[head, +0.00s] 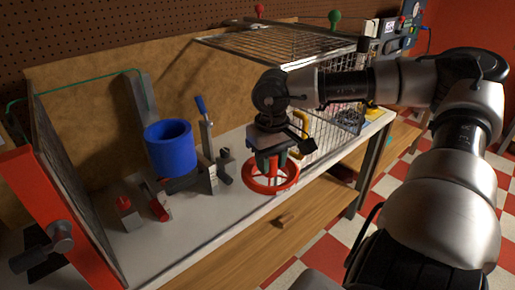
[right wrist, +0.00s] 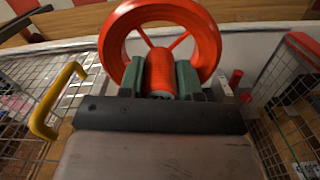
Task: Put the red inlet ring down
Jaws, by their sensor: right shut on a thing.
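The red inlet ring (head: 291,183) is a spoked wheel with a central hub. My right gripper (head: 268,159) is shut on the hub, over the front part of the pale bench top. In the right wrist view the hub (right wrist: 162,72) sits between the green finger pads, and the rim (right wrist: 118,30) arches beyond them. I cannot tell whether the ring touches the bench or hangs just above it. My left gripper is not in view.
A blue cylinder (head: 168,150) stands on a fixture left of the ring, near a blue-handled clamp (head: 205,122). Small red-topped blocks (head: 128,212) are at the front left. A wire cage (head: 318,130) with a yellow handle (head: 301,126) is close on the right. The bench front (head: 215,225) is clear.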

